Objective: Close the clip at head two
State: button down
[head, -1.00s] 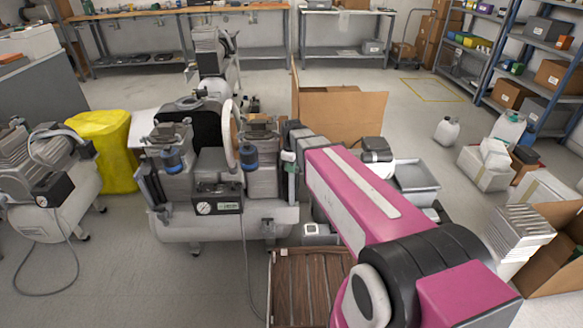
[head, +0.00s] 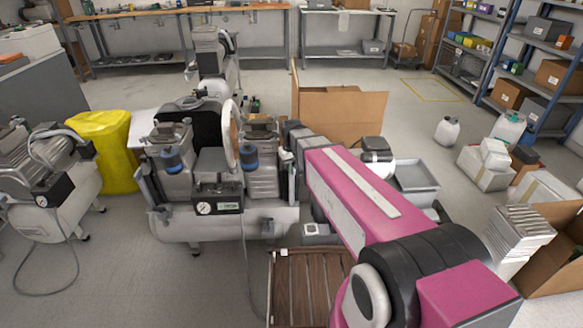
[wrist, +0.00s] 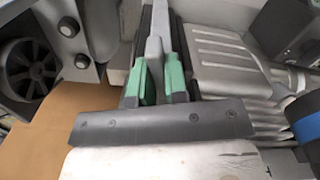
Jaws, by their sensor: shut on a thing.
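Two compressor heads stand on the white tank in the head view. The right one, probably head two (head: 262,178), has a finned grey body and a blue-banded filter. Its ribbed grey casing also shows in the wrist view (wrist: 215,60). My gripper (wrist: 153,75) has green finger pads, closed on a narrow grey lever that appears to be the clip (wrist: 154,50). The lever runs up between the pads, alongside the ribbed casing. In the head view my gripper is small at the right side of this head, and the clip's seating cannot be made out.
The blue-banded filter (wrist: 306,122) is close at the right in the wrist view. A black fan-like wheel (wrist: 28,72) is at upper left. A pressure gauge box (head: 217,203) fronts the tank. An open cardboard box (head: 340,115) stands behind my arm, and a slatted wooden pallet (head: 305,285) lies below.

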jog(key=shift+m, duration=1.9)
jog(key=c, duration=1.1)
grip_release()
jog(key=shift+c, duration=0.2)
